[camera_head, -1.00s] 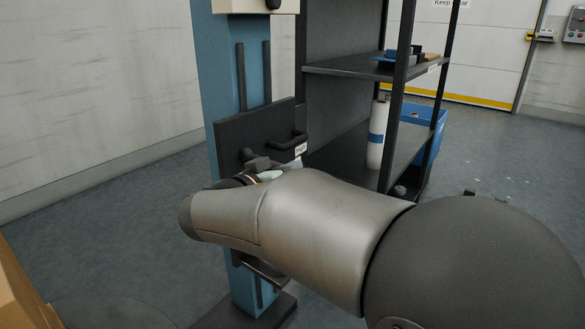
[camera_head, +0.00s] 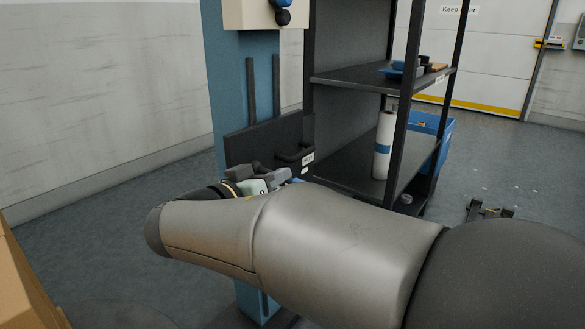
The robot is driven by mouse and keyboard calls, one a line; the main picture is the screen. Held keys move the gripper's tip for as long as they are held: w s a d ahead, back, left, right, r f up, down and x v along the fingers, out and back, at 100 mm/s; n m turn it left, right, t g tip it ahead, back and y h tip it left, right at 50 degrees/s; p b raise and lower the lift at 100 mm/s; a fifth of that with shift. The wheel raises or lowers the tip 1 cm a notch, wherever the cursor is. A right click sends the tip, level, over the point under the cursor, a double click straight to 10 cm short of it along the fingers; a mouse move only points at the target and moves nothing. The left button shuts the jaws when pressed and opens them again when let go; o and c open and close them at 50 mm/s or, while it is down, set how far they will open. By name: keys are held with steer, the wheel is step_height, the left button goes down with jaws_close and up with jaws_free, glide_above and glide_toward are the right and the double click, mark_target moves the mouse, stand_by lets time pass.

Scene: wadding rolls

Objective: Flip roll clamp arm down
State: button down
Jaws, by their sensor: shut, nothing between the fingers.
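A blue upright post (camera_head: 240,85) carries a dark plate (camera_head: 255,142) with a black handle (camera_head: 295,157) and a small white label at its right side. A dark grey lever-like part (camera_head: 238,172) shows low on the plate; I cannot tell for sure whether it is the roll clamp arm. My gripper (camera_head: 284,178) is just in front of the plate's lower edge, right of that part and below the handle. It is shut with nothing held.
A black shelf rack (camera_head: 350,80) stands close on the right, with a white roll (camera_head: 383,145) banded in blue on its lower shelf. A blue crate (camera_head: 430,125) is behind it. A cardboard-brown box (camera_head: 25,285) is at the lower left. The left floor is clear.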

steer(key=shift+p+v, duration=0.35)
steer(key=shift+v, duration=1.9)
steer(key=s+d+r+n+g+y+p, duration=0.1)
steer(key=s+d+r+g+p, duration=0.15)
steer(key=d+p, duration=0.4)
steer(key=s+d+r+n+g+y+p, duration=0.1)
steer(key=s+d+g+p, duration=0.1)
steer(key=d+g+p, duration=0.4)
steer(key=s+d+r+n+g+y+p, duration=0.1)
steer(key=s+d+r+p, duration=0.2)
steer(key=p, duration=0.4)
steer(key=s+d+r+g+y+p, duration=0.1)
steer(key=s+r+y+p, duration=0.3)
steer(key=p, duration=0.6)
steer(key=s+d+r+n+g+y+p, duration=0.1)
steer(key=s+r+g+y+p, duration=0.1)
steer(key=s+r+y+p, duration=0.2)
steer(key=s+p, duration=0.3)
steer(key=p, duration=0.2)
steer(key=shift+s+d+r+y+p, duration=0.2)
steer(key=shift+s+y+p, duration=0.1)
steer(key=shift+p, duration=0.1)
steer(key=shift+w, duration=0.1)
